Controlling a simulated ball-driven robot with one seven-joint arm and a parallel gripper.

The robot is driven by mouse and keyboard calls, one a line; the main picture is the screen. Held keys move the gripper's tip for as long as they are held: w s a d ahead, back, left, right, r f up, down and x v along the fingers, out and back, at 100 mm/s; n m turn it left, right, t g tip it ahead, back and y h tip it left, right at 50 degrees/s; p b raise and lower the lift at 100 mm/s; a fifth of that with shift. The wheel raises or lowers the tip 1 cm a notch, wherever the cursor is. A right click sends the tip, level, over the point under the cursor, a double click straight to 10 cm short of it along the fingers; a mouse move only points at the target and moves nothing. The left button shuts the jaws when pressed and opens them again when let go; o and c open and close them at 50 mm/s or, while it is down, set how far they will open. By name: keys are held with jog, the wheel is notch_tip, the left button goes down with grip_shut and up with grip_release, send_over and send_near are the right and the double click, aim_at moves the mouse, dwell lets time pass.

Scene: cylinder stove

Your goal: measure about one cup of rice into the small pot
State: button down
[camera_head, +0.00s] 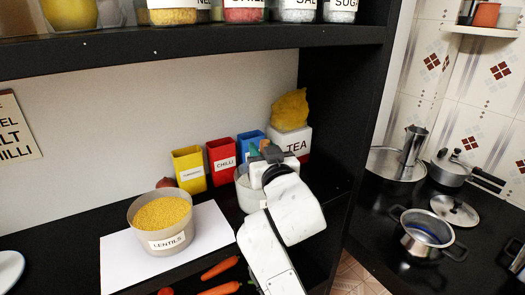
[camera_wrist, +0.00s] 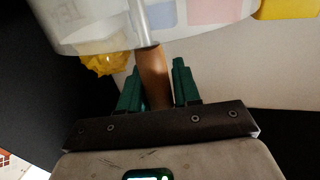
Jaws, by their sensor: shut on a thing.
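My gripper (camera_head: 262,152) is at the back of the counter, above a whitish tub (camera_head: 246,197) that my arm partly hides. In the wrist view my gripper's green fingers (camera_wrist: 156,68) are shut on the brown handle (camera_wrist: 154,80) of a tool with a metal shaft (camera_wrist: 141,22). The shaft runs into a pale, see-through container, so the tool's far end is hard to make out. No rice can be clearly seen; the tub's contents are hidden. An open steel pot (camera_head: 420,240) stands at the right; I cannot tell if it is the small pot.
A lentils tub (camera_head: 160,240) stands on white paper, with carrots (camera_head: 219,268) in front. Yellow, red and blue tins and a tea box (camera_head: 298,140) line the back. A shelf (camera_head: 200,48) hangs above. A dark upright panel (camera_head: 345,130) separates counter from stove.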

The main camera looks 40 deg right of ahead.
notch_tip(320, 180, up, 11)
jog(key=p, duration=0.9)
jog(key=shift+f, duration=0.1)
dwell(0.9)
